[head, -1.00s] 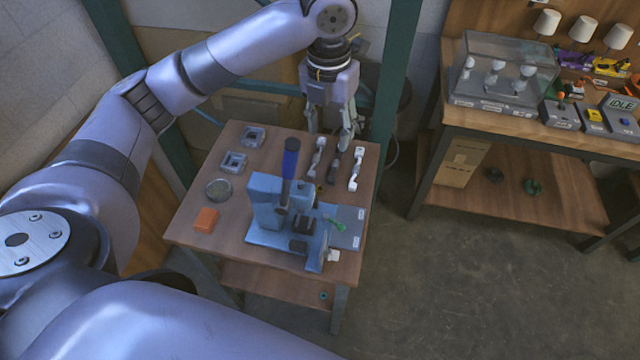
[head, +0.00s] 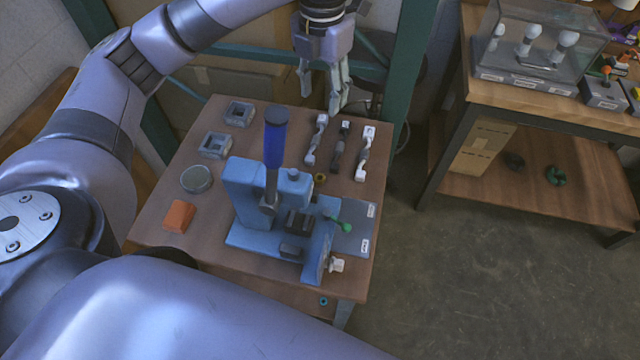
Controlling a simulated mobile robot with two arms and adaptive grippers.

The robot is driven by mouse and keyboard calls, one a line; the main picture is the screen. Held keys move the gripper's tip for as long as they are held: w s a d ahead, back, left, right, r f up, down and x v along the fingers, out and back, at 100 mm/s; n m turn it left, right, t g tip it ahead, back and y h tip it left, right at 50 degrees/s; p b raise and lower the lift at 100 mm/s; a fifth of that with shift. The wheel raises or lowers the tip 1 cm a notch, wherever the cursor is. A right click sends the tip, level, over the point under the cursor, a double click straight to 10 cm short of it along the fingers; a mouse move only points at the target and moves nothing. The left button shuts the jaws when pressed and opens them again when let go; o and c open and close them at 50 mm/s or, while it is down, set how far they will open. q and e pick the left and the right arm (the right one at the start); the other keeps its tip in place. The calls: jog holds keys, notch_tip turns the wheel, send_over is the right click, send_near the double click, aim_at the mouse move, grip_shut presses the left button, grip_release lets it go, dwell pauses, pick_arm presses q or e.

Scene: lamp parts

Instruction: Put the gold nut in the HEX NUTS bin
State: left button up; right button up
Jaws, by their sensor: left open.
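A small gold nut (head: 320,178) lies on the wooden table, just behind the blue press and in front of a row of white and dark parts. My left gripper (head: 320,104) is open and empty, pointing down near the table's back edge. It is apart from the nut, farther back in the picture. I cannot make out a HEX NUTS bin in the head view. My right gripper is not in view.
The blue lever press (head: 240,190) takes up the table's middle. Two square grey parts (head: 239,113), a round dish (head: 196,179) and an orange block (head: 179,216) lie left. A second bench (head: 545,120) with a clear case (head: 538,40) stands right.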

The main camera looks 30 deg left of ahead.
pick_arm(q)
notch_tip(320, 180, down, 7)
jog(key=b, duration=0.5)
send_over(321, 180)
jog(key=f, duration=1.3)
jog(key=shift+w+a, duration=0.1)
jog(key=shift+w, duration=0.15)
jog(key=f, duration=0.2)
jog(key=f+p, duration=0.1)
jog(key=f, duration=0.1)
jog(key=shift+s, duration=0.25)
jog(key=shift+f, duration=0.55)
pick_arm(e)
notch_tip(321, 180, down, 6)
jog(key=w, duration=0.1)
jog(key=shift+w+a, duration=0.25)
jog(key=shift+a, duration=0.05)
pick_arm(q)
jog(key=shift+c, duration=0.5)
jog(key=c, duration=1)
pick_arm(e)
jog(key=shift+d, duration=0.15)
